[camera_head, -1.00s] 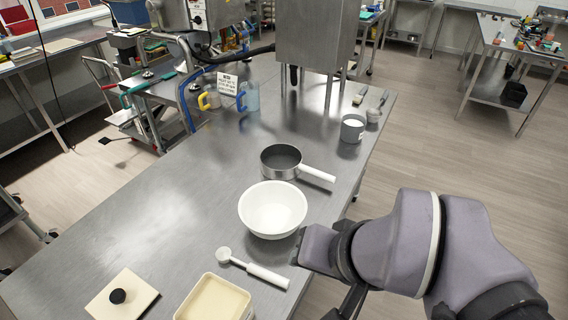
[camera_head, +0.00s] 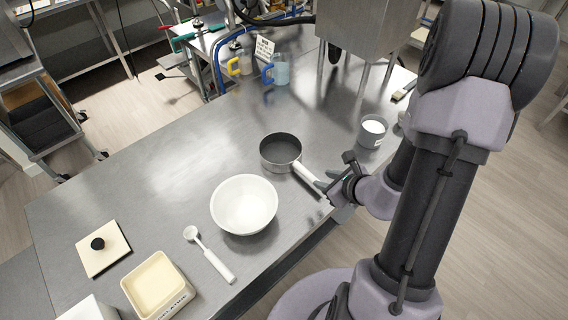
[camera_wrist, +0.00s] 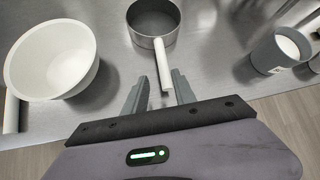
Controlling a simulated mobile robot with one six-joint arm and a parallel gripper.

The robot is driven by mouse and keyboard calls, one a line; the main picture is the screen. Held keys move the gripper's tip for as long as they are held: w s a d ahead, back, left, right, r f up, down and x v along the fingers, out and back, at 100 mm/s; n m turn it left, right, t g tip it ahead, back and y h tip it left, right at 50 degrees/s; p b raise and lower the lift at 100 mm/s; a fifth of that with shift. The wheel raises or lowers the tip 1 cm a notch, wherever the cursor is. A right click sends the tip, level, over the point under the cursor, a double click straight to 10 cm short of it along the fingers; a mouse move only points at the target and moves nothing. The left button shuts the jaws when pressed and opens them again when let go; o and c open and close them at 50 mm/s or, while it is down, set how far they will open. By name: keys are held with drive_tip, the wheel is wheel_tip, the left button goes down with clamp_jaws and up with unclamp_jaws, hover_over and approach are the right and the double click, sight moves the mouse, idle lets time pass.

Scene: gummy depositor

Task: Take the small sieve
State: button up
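The small sieve (camera_head: 281,151) is a round metal pan with a grey bottom and a white handle (camera_head: 307,180). It stands on the steel table, its handle pointing toward my arm. In the wrist view the sieve (camera_wrist: 154,22) is at the top, with its handle (camera_wrist: 160,58) reaching down toward me. My gripper (camera_head: 324,186) is at the handle's free end. In the wrist view my gripper (camera_wrist: 161,76) is open, one finger on each side of the handle end. A gap shows between the handle and the left finger; contact on the right is unclear.
A white bowl (camera_head: 244,204) stands left of the sieve and a grey cup with white contents (camera_head: 372,131) to the right. A white scoop (camera_head: 209,255), a cream tub (camera_head: 157,284) and a lid with a black knob (camera_head: 103,249) lie nearer.

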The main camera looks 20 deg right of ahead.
sight(305, 170)
drive_tip(key=b+x, duration=0.2)
drive_tip(key=x, duration=0.8)
drive_tip(key=shift+r+b, duration=0.1)
drive_tip(key=shift+b, duration=0.25)
drive_tip(key=x, duration=0.3)
drive_tip(key=b+x, duration=0.1)
drive_tip(key=x, duration=0.1)
drive_tip(key=shift+w+r, duration=0.3)
drive_tip(key=shift+w, duration=0.15)
drive_tip(key=shift+r, duration=0.1)
clamp_jaws()
